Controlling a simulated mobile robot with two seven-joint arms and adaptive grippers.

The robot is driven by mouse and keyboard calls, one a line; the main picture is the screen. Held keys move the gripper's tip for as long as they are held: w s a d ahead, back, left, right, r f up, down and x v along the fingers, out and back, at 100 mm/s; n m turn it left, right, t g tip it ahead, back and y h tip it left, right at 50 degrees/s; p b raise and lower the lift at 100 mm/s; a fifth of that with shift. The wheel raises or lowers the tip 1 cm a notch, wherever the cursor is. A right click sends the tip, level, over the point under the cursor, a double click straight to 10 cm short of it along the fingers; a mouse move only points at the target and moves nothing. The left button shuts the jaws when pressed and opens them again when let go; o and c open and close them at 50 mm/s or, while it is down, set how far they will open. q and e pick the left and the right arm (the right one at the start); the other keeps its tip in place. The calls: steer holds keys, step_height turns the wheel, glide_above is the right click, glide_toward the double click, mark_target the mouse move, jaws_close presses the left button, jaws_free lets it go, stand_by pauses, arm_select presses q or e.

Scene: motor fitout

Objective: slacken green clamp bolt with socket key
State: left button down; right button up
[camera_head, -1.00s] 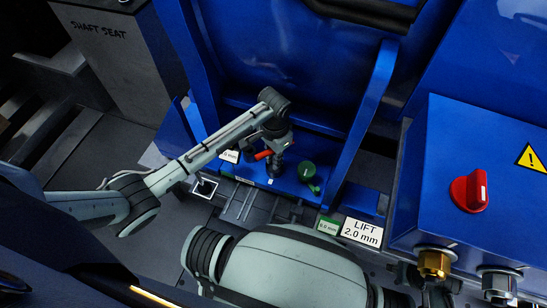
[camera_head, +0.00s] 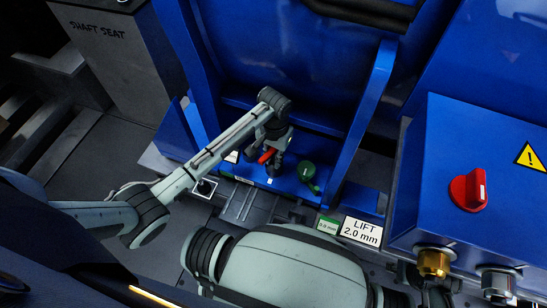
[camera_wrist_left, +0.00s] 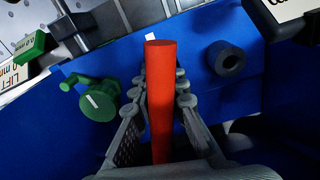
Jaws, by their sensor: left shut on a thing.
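The green clamp bolt (camera_head: 306,172), with a round head and a short side arm, stands on the blue base plate (camera_head: 325,151). In the left wrist view it (camera_wrist_left: 100,100) is left of my fingers, apart from them. My left gripper (camera_head: 271,160) is shut on a red rod (camera_head: 267,156), which looks like a tool handle. In the left wrist view the rod (camera_wrist_left: 161,95) lies between both fingers, its flat round end pointing away from the palm. No socket end of a key is visible on it.
A black hollow cylinder (camera_wrist_left: 227,59) is on the blue plate, right of the rod. A green size label (camera_head: 328,225) and a white LIFT 2.0 mm label (camera_head: 361,232) are in front. Blue uprights flank the plate. A box with a red knob (camera_head: 469,190) is at right.

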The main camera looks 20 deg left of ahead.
arm_select(q)
steer(key=shift+r, duration=3.8)
